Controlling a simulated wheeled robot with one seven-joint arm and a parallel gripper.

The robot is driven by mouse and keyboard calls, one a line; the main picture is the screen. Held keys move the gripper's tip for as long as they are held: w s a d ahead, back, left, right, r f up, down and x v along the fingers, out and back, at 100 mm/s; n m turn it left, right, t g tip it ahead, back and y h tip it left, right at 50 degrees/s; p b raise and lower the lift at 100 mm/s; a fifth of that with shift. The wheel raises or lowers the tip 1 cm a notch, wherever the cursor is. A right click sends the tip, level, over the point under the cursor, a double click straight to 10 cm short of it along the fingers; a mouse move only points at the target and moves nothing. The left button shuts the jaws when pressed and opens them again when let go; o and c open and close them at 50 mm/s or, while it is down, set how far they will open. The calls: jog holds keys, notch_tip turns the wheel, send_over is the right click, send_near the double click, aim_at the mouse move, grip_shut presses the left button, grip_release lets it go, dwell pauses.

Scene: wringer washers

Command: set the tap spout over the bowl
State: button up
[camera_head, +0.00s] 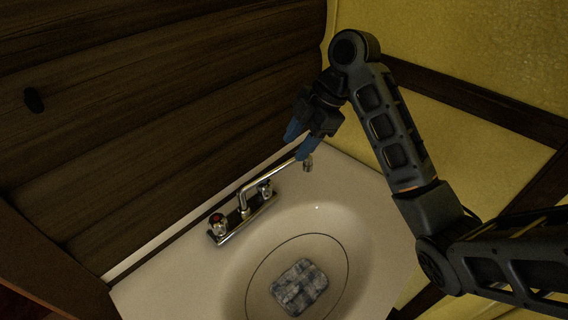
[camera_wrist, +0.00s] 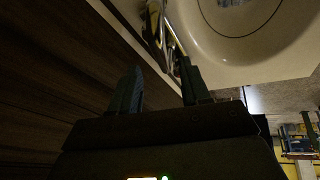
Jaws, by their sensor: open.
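The chrome tap spout (camera_head: 272,178) rises from the tap base (camera_head: 242,218) and points to the upper right, with its tip beyond the bowl's upper edge rather than over the basin's middle. It also shows at the top of the wrist view (camera_wrist: 172,35). The white bowl (camera_head: 355,245) is sunk in the pale counter. My gripper (camera_head: 302,143) is just above the spout's outer end, its blue fingers pointing down, open. In the wrist view the fingers (camera_wrist: 160,88) are apart with the spout ahead of them, close to the right finger. I cannot tell whether they touch it.
A grey checked cloth-like item (camera_head: 299,286) lies in the bowl. A red-marked knob (camera_head: 218,222) and another knob (camera_head: 265,189) flank the spout's base. A dark wood wall (camera_head: 150,110) stands close behind the counter, and a yellow wall (camera_head: 465,130) is at right.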

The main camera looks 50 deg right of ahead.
aim_at(287, 160)
jog(key=shift+w+a+f, duration=0.25)
jog(key=shift+a+f, duration=0.05)
jog(key=shift+f, duration=0.3)
jog(key=b+x, duration=0.3)
jog(key=x, duration=0.1)
jog(key=shift+f, duration=0.35)
jog(key=shift+b+x, duration=0.75)
jog(key=shift+b, duration=0.1)
jog(key=shift+c, duration=0.4)
grip_shut()
